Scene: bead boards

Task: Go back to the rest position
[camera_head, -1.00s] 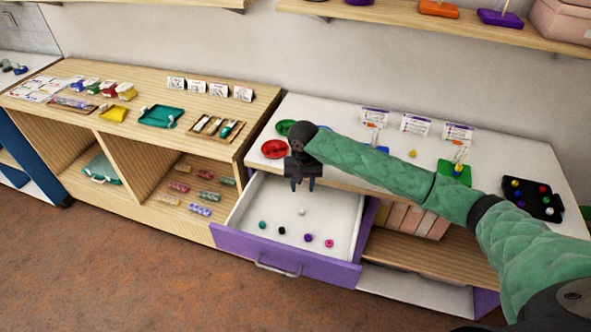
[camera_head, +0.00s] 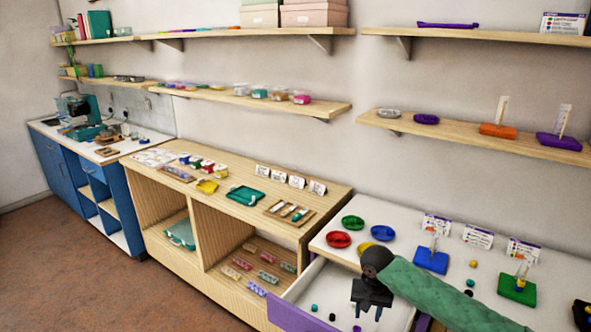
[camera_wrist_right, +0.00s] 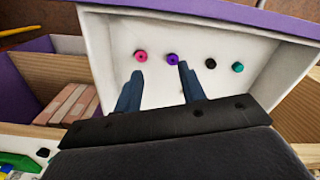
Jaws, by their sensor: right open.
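My right gripper (camera_head: 369,311) is open and empty above the open purple-fronted drawer (camera_head: 290,316). Its arm comes in from the lower right in the head view. In the right wrist view the two fingers (camera_wrist_right: 160,74) are apart over the white drawer floor with nothing between them. Beyond the fingertips lie a pink bead (camera_wrist_right: 140,56), a purple bead (camera_wrist_right: 173,58), a black bead (camera_wrist_right: 210,63) and a teal bead (camera_wrist_right: 238,67). My left gripper is not in view.
Blue (camera_head: 431,261) and green (camera_head: 517,290) peg boards stand further right. A wooden cabinet (camera_head: 222,212) adjoins on the left. Shelves (camera_head: 470,135) run along the wall above.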

